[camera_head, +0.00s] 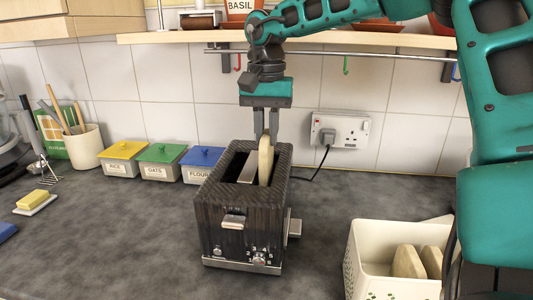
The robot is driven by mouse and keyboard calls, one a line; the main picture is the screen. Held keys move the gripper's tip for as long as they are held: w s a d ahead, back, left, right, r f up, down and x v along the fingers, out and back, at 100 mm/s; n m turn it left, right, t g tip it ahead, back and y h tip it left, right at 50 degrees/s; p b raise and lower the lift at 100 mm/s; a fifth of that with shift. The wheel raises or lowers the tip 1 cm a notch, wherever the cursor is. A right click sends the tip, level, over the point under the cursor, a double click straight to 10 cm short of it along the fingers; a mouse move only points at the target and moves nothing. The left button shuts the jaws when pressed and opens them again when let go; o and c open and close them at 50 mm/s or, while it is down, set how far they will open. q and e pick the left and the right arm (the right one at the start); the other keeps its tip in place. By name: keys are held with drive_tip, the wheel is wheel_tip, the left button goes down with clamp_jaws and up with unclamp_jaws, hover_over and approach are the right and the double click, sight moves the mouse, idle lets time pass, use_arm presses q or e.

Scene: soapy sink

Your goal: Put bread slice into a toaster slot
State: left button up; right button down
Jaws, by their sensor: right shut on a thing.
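The dark, patterned toaster (222,208) stands on the countertop in the middle of the head view, with its lever side toward me. My right gripper (266,132) points down above it, shut on the top of a pale bread slice (265,162). The slice is upright and edge-on, over the right-hand slot, with its lower part seeming to be inside that slot. How deep it sits is hidden. The left-hand slot shows dark with a light strip in it. My left gripper is not in view.
A cream bin (385,272) with more bread slices (408,262) stands at the lower right. Lidded tubs, including the blue-lidded one (200,157), line the wall on the left. A socket with a plug (340,131) is behind.

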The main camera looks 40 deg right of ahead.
sight(266, 152)
drive_tip(key=shift+f, duration=2.25)
drive_tip(key=c, duration=1.1)
unclamp_jaws()
drive_tip(key=shift+f, duration=0.1)
wheel_tip(266, 152, up, 12)
drive_tip(key=shift+r+p, duration=0.15)
drive_tip(key=shift+p, duration=0.15)
